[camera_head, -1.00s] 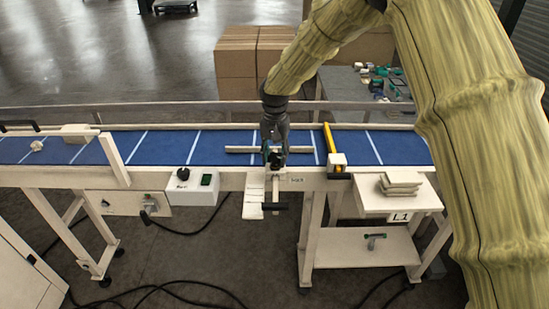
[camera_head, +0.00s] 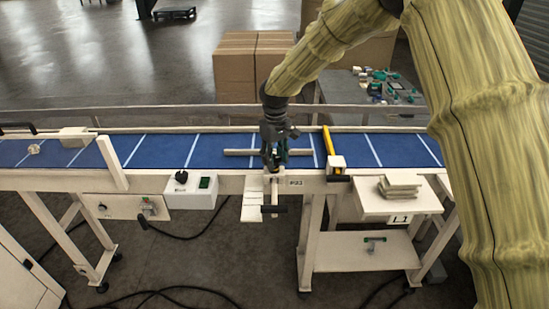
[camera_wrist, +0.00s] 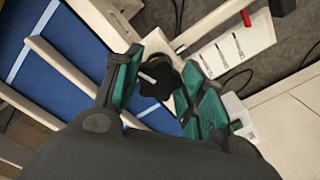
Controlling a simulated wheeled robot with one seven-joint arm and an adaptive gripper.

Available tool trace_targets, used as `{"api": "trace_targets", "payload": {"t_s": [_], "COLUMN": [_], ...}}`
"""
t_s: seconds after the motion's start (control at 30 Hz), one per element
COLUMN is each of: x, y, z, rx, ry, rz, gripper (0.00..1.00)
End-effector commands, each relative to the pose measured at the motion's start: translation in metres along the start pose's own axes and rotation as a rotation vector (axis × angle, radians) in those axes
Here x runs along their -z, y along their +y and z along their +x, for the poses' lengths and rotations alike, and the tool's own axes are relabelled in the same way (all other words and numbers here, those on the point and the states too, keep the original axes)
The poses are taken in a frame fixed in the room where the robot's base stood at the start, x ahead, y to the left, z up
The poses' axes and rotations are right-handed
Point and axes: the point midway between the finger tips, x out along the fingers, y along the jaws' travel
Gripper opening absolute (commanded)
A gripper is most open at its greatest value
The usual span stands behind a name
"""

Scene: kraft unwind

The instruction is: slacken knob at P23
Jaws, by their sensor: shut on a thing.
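A dark lobed knob (camera_wrist: 160,79) with a pale pin at its centre sits between the green-padded fingers of my gripper (camera_wrist: 158,90) in the wrist view. The fingers are shut on it, one on each side. In the head view my gripper (camera_head: 275,156) points down at the near rail of the blue conveyor and largely hides the knob. The label reading P23 (camera_head: 296,183) is on the rail just right of it. A black-ended T-shaped handle (camera_head: 274,209) sticks out below, beside a pale plate (camera_head: 252,207).
A pale crossbar (camera_head: 238,152) lies over the belt (camera_head: 215,148) behind my gripper. A yellow bar (camera_head: 328,146) stands to the right. A white control box (camera_head: 192,191) is on the left, and a shelf (camera_head: 370,202) with stacked pale pieces is on the right.

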Motion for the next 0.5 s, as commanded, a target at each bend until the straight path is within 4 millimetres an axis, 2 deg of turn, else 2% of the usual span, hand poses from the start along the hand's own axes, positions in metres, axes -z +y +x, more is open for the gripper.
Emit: {"api": "trace_targets", "payload": {"t_s": [0.2,0.5], "x": [-0.0011,-0.0021], "y": [0.0002,-0.0004], "z": [0.003,0.0048], "rx": [0.001,0.002], "ry": [-0.003,-0.006], "rz": [-0.091,-0.136], "gripper": [0.17,0.17]}}
